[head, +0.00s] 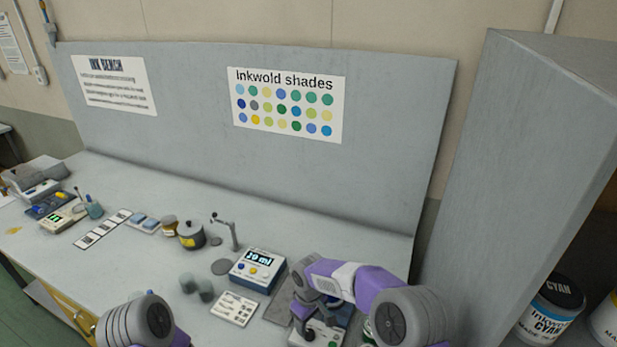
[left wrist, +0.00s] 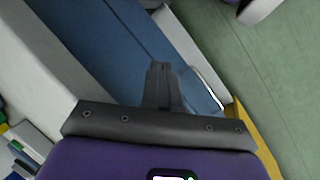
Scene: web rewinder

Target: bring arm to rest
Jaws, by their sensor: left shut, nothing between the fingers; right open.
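My right arm comes in from the right over the bench, purple and grey. Its gripper (head: 308,322) points down at the bench's front right and is open, close above a pale device there. Whether it touches the device I cannot tell. Of my left arm, only a purple and grey link shows at the bottom left of the head view. In the left wrist view my left gripper (left wrist: 162,85) is shut and empty, its dark fingers together. Behind it are a blue panel (left wrist: 110,45) and a green floor (left wrist: 265,60).
The grey bench (head: 130,175) holds a dispenser reading 39 ml (head: 257,269), a lidded pot (head: 191,235), small grey cups (head: 197,287) and a card (head: 234,308). A grey partition stands behind. A tall grey cabinet (head: 530,150) and a Cyan ink can (head: 551,309) are at right.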

